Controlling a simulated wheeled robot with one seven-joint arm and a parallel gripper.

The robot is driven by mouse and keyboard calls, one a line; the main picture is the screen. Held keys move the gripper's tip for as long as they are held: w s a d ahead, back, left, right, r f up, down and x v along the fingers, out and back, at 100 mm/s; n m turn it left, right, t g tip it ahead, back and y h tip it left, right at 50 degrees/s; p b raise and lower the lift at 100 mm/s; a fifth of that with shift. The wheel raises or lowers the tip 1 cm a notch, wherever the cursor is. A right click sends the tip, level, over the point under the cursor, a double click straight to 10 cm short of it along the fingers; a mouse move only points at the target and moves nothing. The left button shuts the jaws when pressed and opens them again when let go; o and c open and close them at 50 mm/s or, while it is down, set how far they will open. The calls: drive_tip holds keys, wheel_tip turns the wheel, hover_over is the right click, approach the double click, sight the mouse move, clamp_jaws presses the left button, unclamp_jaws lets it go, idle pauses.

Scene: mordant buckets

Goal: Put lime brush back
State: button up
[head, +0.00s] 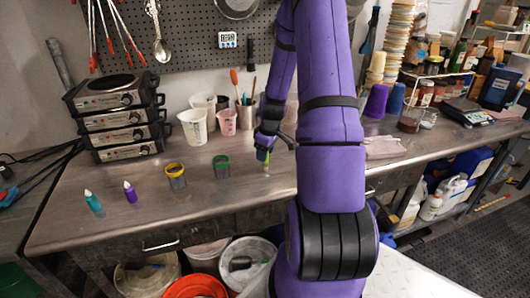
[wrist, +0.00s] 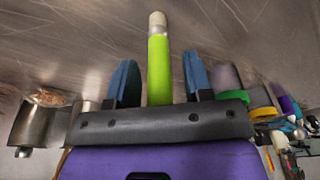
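The lime brush (wrist: 159,70) has a lime-green handle, a grey band and a pale tip. It lies between the two blue fingers of my gripper (wrist: 160,85) in the wrist view, its tip pointing away from the palm. A cup with a green rim (head: 221,168) and one with a yellow rim (head: 176,178) stand to the left.
Purple (head: 130,193) and teal (head: 94,203) pale-tipped items stand at the bench's left. Stacked hotplates (head: 120,130) are at the back left. Bare bench (head: 150,222) lies in front.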

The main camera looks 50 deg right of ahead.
wheel_tip(320, 180, up, 12)
drive_tip(key=s, duration=0.2)
drive_tip(key=s+a+r+m+t+h, duration=0.1)
drive_tip(key=s+a+r, duration=0.1)
drive_tip(key=a+r, duration=1.5)
drive_tip(key=s+a+r+m+t, duration=0.1)
drive_tip(key=s+a+r, duration=0.2)
drive_tip(key=s+a, duration=0.4)
drive_tip(key=s+a+r+t, duration=0.1)
drive_tip(key=s+a+r, duration=0.1)
drive_tip(key=s+a, duration=0.4)
drive_tip(key=shift+s+a+r+m+y, duration=0.3)
drive_tip(key=shift+s+a+r+m, duration=0.1)
drive_tip(key=shift+s, duration=0.55)
